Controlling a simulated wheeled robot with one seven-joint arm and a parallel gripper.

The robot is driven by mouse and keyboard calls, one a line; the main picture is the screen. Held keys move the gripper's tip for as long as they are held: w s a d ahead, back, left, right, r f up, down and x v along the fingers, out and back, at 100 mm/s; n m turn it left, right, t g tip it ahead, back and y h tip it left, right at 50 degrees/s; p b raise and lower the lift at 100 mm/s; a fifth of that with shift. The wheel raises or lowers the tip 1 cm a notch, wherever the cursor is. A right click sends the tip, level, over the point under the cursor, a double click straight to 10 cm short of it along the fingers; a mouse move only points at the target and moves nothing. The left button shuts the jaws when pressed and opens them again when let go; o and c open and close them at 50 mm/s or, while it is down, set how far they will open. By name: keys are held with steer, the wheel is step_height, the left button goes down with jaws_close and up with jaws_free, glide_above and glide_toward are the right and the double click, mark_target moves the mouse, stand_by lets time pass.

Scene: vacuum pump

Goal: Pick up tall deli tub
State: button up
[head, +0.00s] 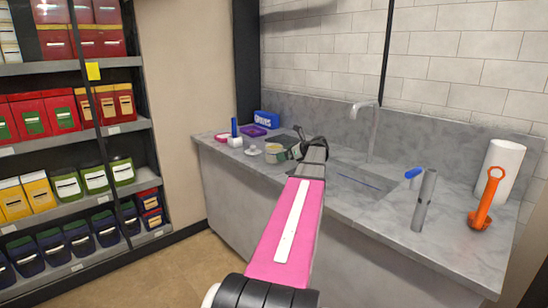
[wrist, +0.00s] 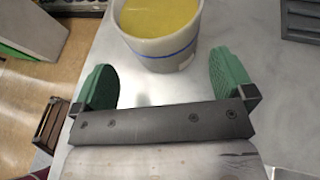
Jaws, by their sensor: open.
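A pale tub with yellow contents and a blue line around it, apparently the tall deli tub (wrist: 162,48), stands on the counter in the wrist view, its top cut off by the frame edge. It seems to be the pale tub (head: 275,156) just left of my gripper in the head view, partly hidden there. My gripper (wrist: 163,84) is open, with green finger pads spread apart and nothing between them. The tub is just beyond the fingertips, roughly centred across the gap. I cannot tell whether the fingers touch it.
The grey counter (head: 360,208) also holds a blue box (head: 266,120), a purple tray (head: 253,131), a blue-topped white item (head: 235,138) and a sink with a faucet (head: 366,125). At right stand a grey cylinder (head: 424,200), an orange tool (head: 487,200) and a paper roll (head: 501,170).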

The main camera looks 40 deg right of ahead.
mark_target(277, 147)
steer(key=shift+d+x, duration=0.2)
steer(key=shift+x, duration=2.45)
steer(key=shift+f, duration=0.15)
steer(key=c, duration=0.7)
steer(key=shift+c, duration=0.2)
steer(key=shift+r, duration=0.2)
steer(key=shift+r, duration=1.75)
steer(key=shift+w+a+r, duration=0.1)
steer(key=shift+a+r, duration=0.1)
steer(key=w+a+r, duration=0.5)
steer(key=a+r, duration=0.1)
steer(key=a, duration=0.3)
steer(key=shift+a+r, duration=0.3)
steer(key=shift+a, duration=0.05)
steer(key=shift+w, duration=0.2)
